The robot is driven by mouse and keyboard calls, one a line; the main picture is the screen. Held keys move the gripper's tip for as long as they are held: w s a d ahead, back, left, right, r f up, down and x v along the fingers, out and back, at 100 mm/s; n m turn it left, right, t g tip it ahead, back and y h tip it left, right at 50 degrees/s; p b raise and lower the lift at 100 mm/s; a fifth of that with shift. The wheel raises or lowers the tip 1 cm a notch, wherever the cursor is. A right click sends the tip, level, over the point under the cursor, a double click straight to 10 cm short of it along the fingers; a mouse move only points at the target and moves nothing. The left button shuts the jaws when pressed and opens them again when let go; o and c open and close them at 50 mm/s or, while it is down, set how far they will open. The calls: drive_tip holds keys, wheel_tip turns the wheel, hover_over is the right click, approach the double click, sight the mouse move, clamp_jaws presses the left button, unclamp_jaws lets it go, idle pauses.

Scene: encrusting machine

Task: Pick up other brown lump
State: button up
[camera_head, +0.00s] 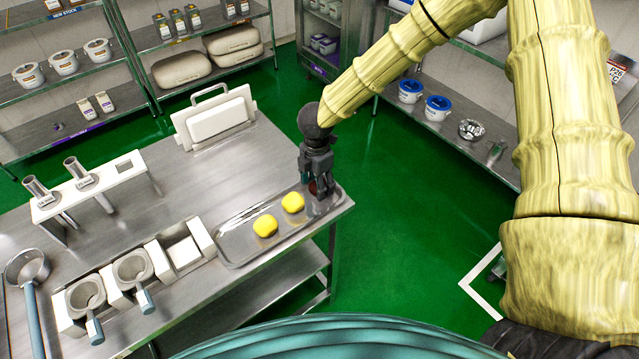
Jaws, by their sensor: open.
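My gripper (318,189) is open and points down over the right end of a metal tray (238,252) on the steel table. A small reddish-brown lump (313,187) shows at its fingertips, partly hidden by the fingers. I cannot tell whether the fingers touch it. Two yellow lumps, one at the middle (265,226) and one nearer the gripper (293,202), lie on the tray to the left of my gripper. No second brown lump can be made out.
Left of the tray stand a white square holder (184,251), two grey cups with blue handles (133,268) and a ladle (27,266). A white rack with tubes (88,187) and an upright white board (216,119) stand behind. The table's middle is bare.

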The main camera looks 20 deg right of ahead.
drive_tip(key=shift+f, duration=0.7)
drive_tip(key=shift+d, duration=0.1)
drive_tip(key=c, duration=0.8)
drive_tip(key=shift+r, duration=0.15)
